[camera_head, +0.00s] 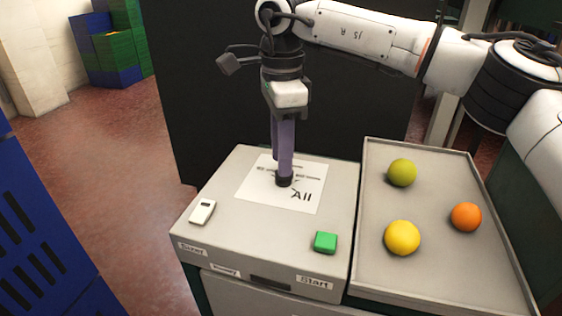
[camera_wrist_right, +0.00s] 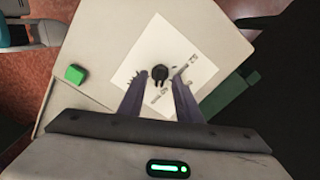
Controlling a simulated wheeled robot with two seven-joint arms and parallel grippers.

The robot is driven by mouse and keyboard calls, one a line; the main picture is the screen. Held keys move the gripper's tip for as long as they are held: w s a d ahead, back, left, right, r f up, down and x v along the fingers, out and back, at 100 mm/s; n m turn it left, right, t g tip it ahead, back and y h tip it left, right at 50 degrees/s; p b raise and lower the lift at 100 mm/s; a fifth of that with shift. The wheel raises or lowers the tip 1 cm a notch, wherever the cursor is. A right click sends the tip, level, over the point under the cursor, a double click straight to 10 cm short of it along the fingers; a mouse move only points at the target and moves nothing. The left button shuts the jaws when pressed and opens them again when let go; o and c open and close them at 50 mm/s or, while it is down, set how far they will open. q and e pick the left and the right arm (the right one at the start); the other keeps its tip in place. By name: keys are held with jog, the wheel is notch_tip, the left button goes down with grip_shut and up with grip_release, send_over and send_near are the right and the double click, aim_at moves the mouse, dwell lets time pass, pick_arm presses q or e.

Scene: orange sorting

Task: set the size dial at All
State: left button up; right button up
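The size dial is a small black knob (camera_head: 284,181) on a white label sheet (camera_head: 252,190) on top of the grey machine. The word "All" is printed on the sheet, right of and below the knob. My right gripper (camera_head: 283,172) points down over the dial, its purple fingers hiding part of it. In the right wrist view the fingers are apart, with the knob (camera_wrist_right: 160,73) in line with the gap between their tips. I cannot tell whether they touch it. The dial's pointing direction is unclear. My left gripper is not in view.
A green button (camera_head: 325,242) marked Start and a white switch (camera_head: 202,212) sit on the machine's near part. A grey tray (camera_head: 445,285) on the right holds a yellow-green fruit (camera_head: 402,172), a yellow fruit (camera_head: 402,238) and an orange (camera_head: 466,217). A blue crate (camera_head: 35,250) stands at left.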

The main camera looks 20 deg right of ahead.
jog(key=shift+f, duration=1.2)
grip_shut()
jog(key=m+p, duration=0.1)
jog(key=m, duration=0.4)
jog(key=shift+w+m, duration=0.15)
jog(key=shift+m, duration=0.25)
jog(key=m, duration=0.6)
jog(key=shift+w+d, duration=0.1)
grip_release()
